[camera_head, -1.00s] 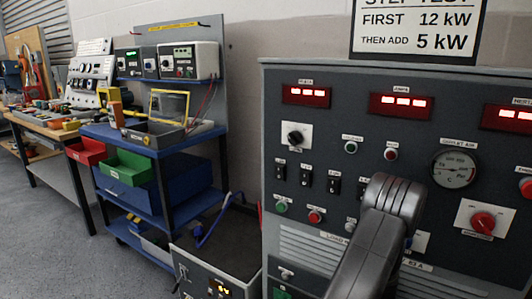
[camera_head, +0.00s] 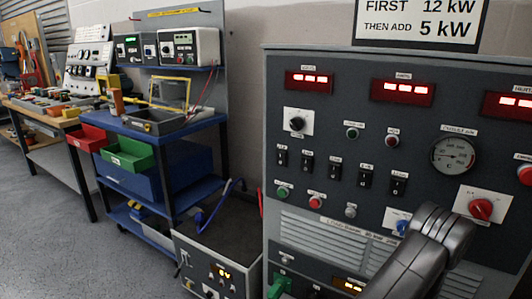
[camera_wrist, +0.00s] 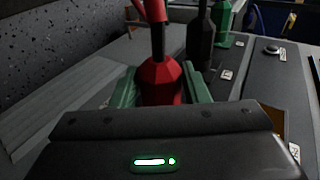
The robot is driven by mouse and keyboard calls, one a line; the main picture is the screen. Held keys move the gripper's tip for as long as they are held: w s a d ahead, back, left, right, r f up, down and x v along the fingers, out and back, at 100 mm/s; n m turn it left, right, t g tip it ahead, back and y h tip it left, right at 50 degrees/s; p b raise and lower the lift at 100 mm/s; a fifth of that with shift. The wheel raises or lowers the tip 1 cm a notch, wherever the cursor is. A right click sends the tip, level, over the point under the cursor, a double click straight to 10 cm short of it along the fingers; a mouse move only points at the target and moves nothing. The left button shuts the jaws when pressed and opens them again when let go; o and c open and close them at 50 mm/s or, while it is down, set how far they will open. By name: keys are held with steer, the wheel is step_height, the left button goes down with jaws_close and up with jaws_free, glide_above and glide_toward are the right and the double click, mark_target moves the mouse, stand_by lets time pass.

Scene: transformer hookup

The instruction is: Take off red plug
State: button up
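In the wrist view the red plug (camera_wrist: 161,84) stands out from a grey panel, with a red cable bending away from its top. My gripper (camera_wrist: 160,92) has one greenish finger on each side of the plug. No clear gap shows between fingers and plug, but the plug and the gripper's dark body hide the contact, so I cannot tell whether it grips. A black plug (camera_wrist: 200,45) and a green plug (camera_wrist: 222,32) stand behind to the right. In the head view my arm hides the red plug and fingertips.
The grey control cabinet (camera_head: 345,110) with red displays fills the right. A wheeled blue cart (camera_head: 190,140) with green (camera_head: 127,155) and red (camera_head: 87,138) bins stands left of it. Open floor (camera_head: 50,240) lies at lower left.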

steer(key=shift+w+d, duration=0.3)
steer(key=shift+w, duration=0.1)
steer(key=c, duration=0.7)
steer(key=shift+o, duration=0.2)
steer(key=shift+s+a+f+b, duration=0.15)
steer(key=shift+s+a+b, duration=0.15)
steer(key=shift+s, duration=0.2)
steer(key=shift+s, duration=0.1)
steer(key=shift+s+a+b, duration=0.3)
steer(key=shift+s+a, duration=0.15)
steer(key=shift+s, duration=0.25)
steer(key=shift+s+a, duration=0.25)
steer(key=shift+s, duration=0.1)
steer(key=shift+s+a+b, duration=0.3)
steer(key=shift+s+a, duration=0.1)
steer(key=shift+s, duration=0.3)
steer(key=shift+s+a+b, duration=0.35)
steer(key=shift+s+a, duration=0.1)
steer(key=shift+s, duration=0.2)
steer(key=shift+s+a+b, duration=0.3)
steer(key=shift+s+a, duration=0.1)
steer(key=shift+s, duration=0.3)
